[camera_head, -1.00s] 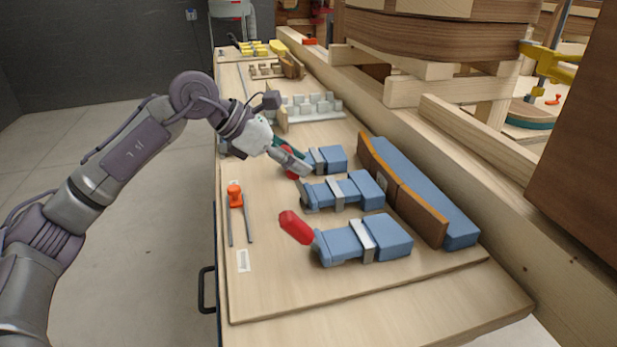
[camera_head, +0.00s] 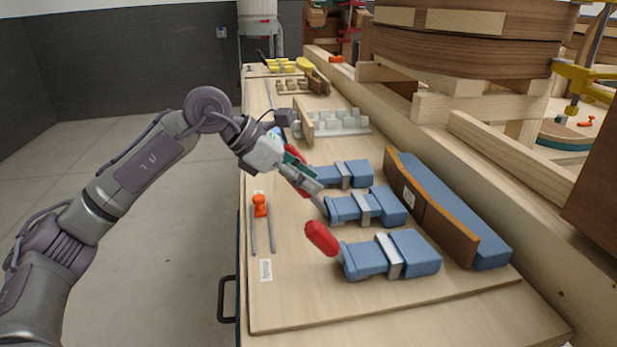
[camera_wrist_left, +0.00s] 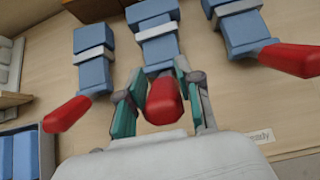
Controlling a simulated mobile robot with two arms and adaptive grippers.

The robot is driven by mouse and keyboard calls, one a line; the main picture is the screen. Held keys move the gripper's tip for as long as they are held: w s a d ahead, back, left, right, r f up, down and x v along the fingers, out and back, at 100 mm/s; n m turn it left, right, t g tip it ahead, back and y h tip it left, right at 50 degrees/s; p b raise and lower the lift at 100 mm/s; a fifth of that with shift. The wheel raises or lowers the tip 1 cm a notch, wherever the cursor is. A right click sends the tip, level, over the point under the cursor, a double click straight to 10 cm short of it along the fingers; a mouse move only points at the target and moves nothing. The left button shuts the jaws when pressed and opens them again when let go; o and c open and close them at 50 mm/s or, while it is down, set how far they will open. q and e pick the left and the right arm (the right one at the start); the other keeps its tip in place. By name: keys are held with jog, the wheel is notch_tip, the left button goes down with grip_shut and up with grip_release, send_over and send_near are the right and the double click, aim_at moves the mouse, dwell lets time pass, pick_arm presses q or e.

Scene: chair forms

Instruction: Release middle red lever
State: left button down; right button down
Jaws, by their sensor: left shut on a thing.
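The middle blue clamp (camera_head: 368,208) lies on the wooden board, between two similar blue clamps. In the left wrist view, the middle red lever (camera_wrist_left: 163,101) sits between the two fingers of my left gripper (camera_wrist_left: 160,104), which is shut on it. In the head view, my left gripper (camera_head: 314,186) is at the left end of the middle clamp and hides most of its lever. The near red lever (camera_head: 321,238) and the far red lever (camera_head: 294,153) stick out free; they also show in the wrist view at right (camera_wrist_left: 293,60) and left (camera_wrist_left: 66,114). My right gripper is not in view.
A brown and blue curved form (camera_head: 430,212) stands right of the clamps. An orange-handled tool (camera_head: 260,206) and a white label (camera_head: 265,270) lie at the board's left. A grey-white rack (camera_head: 338,122) stands farther back. Open floor lies left of the bench.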

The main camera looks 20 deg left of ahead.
pick_arm(q)
jog(key=c, duration=1.1)
grip_release()
jog(key=shift+s+a+f, duration=0.15)
jog(key=shift+f, duration=0.35)
jog(key=shift+c, duration=0.2)
jog(key=o, duration=0.4)
jog(key=shift+s+a+r, duration=0.1)
jog(key=shift+a, duration=0.25)
jog(key=shift+d+r, duration=0.2)
jog(key=shift+r, duration=0.15)
jog(key=v, duration=1.1)
jog(key=shift+a+r, duration=0.15)
jog(key=shift+a, duration=0.3)
